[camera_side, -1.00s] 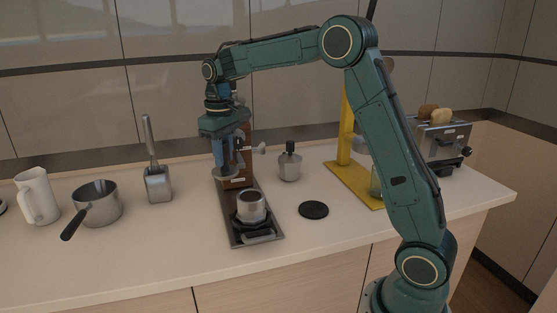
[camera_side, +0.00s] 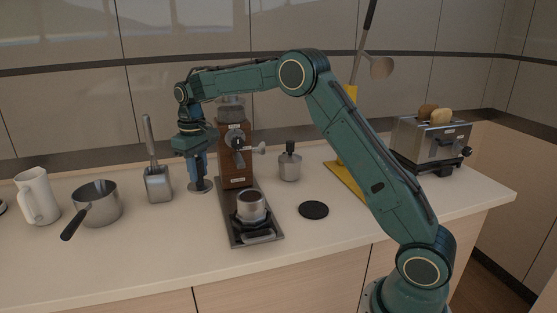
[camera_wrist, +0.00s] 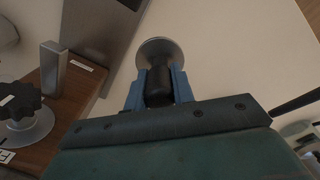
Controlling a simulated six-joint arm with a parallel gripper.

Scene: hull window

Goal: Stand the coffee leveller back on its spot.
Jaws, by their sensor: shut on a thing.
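My gripper (camera_side: 198,172) is shut on the black handle of the coffee leveller (camera_wrist: 158,88), which has a round silver disc at its lower end. The wrist view shows the handle between the blue fingers (camera_wrist: 157,90). A flat black round pad (camera_side: 313,210) lies empty on the counter, right of the dark tray.
The wooden grinder (camera_side: 236,160) stands close right of my gripper, with the dark tray (camera_side: 240,239) and a metal cup (camera_side: 251,206) in front. A silver pot with black top (camera_side: 290,165) stands right. Counter ahead of my gripper is clear.

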